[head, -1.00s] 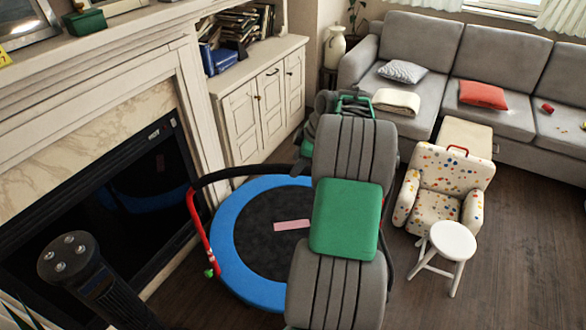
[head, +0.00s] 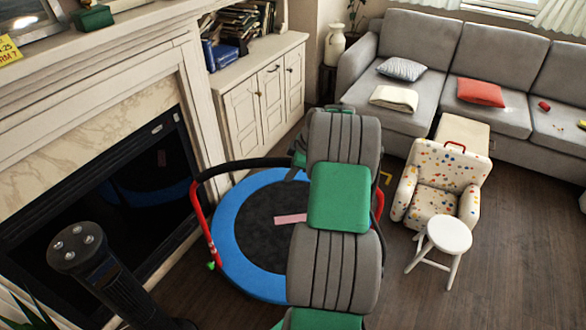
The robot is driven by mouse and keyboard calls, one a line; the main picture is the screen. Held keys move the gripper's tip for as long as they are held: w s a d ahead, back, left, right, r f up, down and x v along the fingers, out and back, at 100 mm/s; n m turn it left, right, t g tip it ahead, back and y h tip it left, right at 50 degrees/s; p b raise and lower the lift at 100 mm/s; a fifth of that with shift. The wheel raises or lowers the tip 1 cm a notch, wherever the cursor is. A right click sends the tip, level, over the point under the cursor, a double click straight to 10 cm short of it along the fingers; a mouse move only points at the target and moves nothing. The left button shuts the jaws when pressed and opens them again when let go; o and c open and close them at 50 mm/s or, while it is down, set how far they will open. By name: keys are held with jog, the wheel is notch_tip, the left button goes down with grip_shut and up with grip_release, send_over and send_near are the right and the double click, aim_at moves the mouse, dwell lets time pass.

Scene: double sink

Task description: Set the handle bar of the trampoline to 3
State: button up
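The trampoline has a blue rim (head: 230,228), a black mat (head: 255,215) with a pink strip (head: 290,219), and red uprights. Its black handle bar (head: 240,163) arches over the back, with the left red upright (head: 200,215) in clear view. A small green knob (head: 211,266) sits low on that upright. Part of the right red upright (head: 378,206) shows beside my arm. My grey and green arm covers the right side of the trampoline. My gripper is not visible. Any number marks on the handle bar are too small to read.
A fireplace (head: 110,215) and dark tower heater (head: 90,270) stand at left. A white cabinet (head: 250,105) is behind. A spotted armchair (head: 438,190), white stool (head: 448,236) and grey sofa (head: 420,50) are at right. Bare floor (head: 510,250) lies at lower right.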

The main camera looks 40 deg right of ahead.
jog(key=shift+w+d+f, duration=0.1)
jog(key=shift+d+f, duration=0.1)
jog(key=shift+f, duration=0.05)
jog(key=c, duration=0.6)
grip_shut()
jog(key=shift+r, duration=0.2)
